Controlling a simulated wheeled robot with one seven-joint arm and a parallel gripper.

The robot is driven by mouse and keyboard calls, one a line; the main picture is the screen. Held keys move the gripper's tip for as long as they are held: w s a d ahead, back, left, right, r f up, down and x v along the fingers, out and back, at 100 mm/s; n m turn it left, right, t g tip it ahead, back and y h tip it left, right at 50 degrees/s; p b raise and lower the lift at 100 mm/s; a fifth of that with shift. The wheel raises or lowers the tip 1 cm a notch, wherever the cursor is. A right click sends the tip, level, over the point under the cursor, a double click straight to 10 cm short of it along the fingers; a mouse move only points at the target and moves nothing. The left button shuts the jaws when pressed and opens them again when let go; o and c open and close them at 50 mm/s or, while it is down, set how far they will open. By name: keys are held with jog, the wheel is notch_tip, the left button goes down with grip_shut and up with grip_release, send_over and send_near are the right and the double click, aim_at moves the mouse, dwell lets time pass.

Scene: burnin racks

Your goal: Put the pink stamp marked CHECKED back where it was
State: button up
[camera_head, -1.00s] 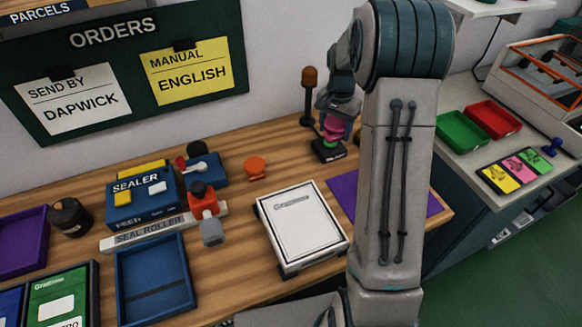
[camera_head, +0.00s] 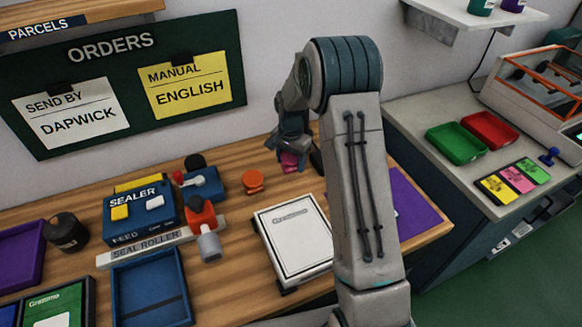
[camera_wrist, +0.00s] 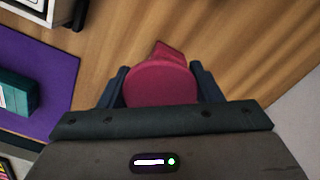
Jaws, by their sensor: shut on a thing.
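The pink stamp (camera_head: 290,161) is held in my gripper (camera_head: 291,166) above the wooden table, left of the arm. In the wrist view the stamp shows as a dark pink round top (camera_wrist: 161,88) between the two fingers, with a narrower pink part beyond it. My gripper (camera_wrist: 161,90) is shut on it, and bare wood lies beneath. The word CHECKED is not readable in either view. The spot where the stamp stood before cannot be told from these frames.
A white framed case (camera_head: 293,236) lies in front, with a purple mat (camera_head: 412,205) to its right. An orange round object (camera_head: 253,181), the sealer (camera_head: 138,214) and a blue tray (camera_head: 150,292) are left. Colour cards (camera_head: 513,181) and a blue-handled stamp (camera_head: 548,157) are on the right counter.

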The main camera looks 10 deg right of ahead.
aim_at(291, 169)
jog(key=shift+f+p, duration=0.4)
jog(key=shift+f, duration=1.5)
jog(key=shift+f, duration=0.25)
jog(key=o, duration=0.8)
jog(key=shift+r, duration=0.1)
